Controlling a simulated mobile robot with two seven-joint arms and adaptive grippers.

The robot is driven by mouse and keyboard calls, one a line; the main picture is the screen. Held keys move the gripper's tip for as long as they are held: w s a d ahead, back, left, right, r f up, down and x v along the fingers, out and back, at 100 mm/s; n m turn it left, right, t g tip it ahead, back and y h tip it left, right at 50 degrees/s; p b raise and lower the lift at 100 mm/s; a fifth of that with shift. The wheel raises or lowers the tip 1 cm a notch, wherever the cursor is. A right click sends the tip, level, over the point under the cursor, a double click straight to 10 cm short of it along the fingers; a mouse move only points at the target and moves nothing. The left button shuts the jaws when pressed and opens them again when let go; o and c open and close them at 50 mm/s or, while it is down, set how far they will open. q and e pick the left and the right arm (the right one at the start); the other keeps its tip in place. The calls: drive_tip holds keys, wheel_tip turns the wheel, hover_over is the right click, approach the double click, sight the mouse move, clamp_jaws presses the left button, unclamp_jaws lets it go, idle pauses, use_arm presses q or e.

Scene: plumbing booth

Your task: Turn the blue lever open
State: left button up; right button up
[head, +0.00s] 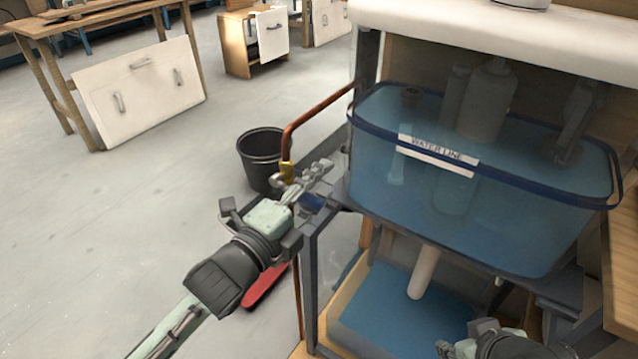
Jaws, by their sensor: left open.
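A copper pipe (315,116) runs from the tank's left side down to a brass fitting (286,171). A small dark-blue piece (313,201), which looks like the blue lever, shows just below my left gripper and is partly hidden by it. My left gripper (320,172) is open, with its fingers beside the fitting and pointing up and right. I cannot tell whether it touches the lever. My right gripper (446,348) is at the bottom edge, low in front of the lower bin; its finger opening is unclear.
A clear tank of blue water (470,220) with a "WATER LINE" label stands on a dark frame at right. Below it is a bin with blue liquid (390,325). A black bucket (258,150) and a red object (262,288) are on the floor.

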use_arm(q)
drive_tip(key=shift+c, duration=0.2)
clamp_jaws()
